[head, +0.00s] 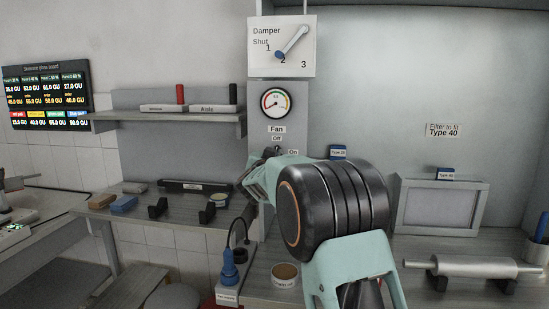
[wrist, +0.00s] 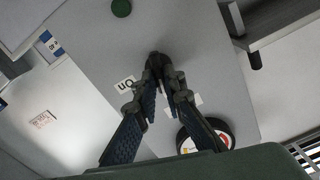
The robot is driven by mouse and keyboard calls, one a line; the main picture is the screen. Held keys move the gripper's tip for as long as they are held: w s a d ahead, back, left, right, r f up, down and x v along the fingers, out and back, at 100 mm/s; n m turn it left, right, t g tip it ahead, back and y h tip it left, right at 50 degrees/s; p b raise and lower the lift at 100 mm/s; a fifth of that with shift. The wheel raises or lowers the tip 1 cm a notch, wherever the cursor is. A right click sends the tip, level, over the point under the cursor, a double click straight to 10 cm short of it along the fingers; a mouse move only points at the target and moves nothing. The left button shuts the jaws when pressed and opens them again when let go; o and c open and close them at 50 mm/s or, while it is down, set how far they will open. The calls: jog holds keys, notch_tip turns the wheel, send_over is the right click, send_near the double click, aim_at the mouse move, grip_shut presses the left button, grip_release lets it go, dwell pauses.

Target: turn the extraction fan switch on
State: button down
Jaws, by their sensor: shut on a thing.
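In the head view my gripper (head: 268,157) reaches the panel just below the Off label (head: 277,139) and left of the On label (head: 293,152). The On label also shows beside the fingers in the wrist view (wrist: 124,85). I cannot tell which label the knob points to.
A round gauge (head: 275,103) and a damper dial (head: 291,45) are above the switch. A shelf (head: 170,117) is to the left. A bench with a blue plug (head: 229,268) lies below left; a framed filter (head: 438,206) and a roller (head: 480,266) are at right.

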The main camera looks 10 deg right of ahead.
jog(key=shift+d+f+m+b, duration=0.15)
jog(key=shift+m+b, duration=1.7)
jog(key=shift+m, duration=1.85)
jog(key=shift+d+f+m+b, duration=0.15)
jog(key=shift+m+b, duration=1.7)
jog(key=shift+m, duration=1.85)
jog(key=shift+a, duration=0.1)
jog(key=c, duration=2)
grip_release()
jog(key=shift+s, duration=0.1)
jog(key=v, duration=1.2)
jog(key=shift+r, duration=0.1)
